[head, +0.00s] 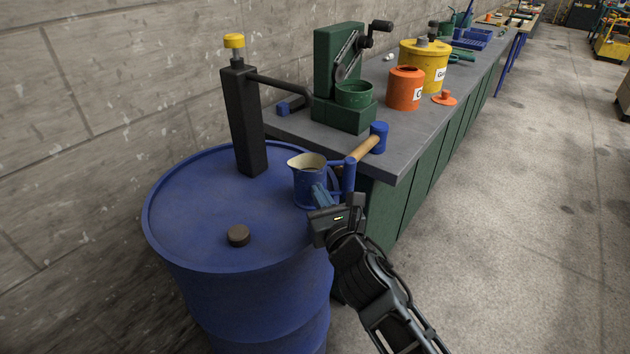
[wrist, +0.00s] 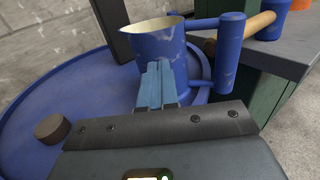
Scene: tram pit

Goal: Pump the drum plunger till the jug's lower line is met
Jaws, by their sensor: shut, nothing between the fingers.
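The blue drum (head: 190,210) stands at the left with a black pump column (head: 245,120) on its lid. The plunger's yellow knob (head: 233,41) sits just above the column top. A dark spout (head: 280,86) reaches right from the column. The blue jug (head: 308,180), with a cream inside, stands upright by the drum's right rim, its handle (head: 348,176) to the right. It also shows in the wrist view (wrist: 160,48). My gripper (head: 318,190) is shut and empty, its blue fingers (wrist: 155,84) in front of the jug's wall. I cannot tell whether they touch. No lines or liquid level are visible.
A brown cap (head: 238,236) is on the drum lid. The grey bench (head: 400,145) at the right holds a mallet (head: 378,138), a green press (head: 340,75), an orange can (head: 405,88) and a yellow can (head: 424,65).

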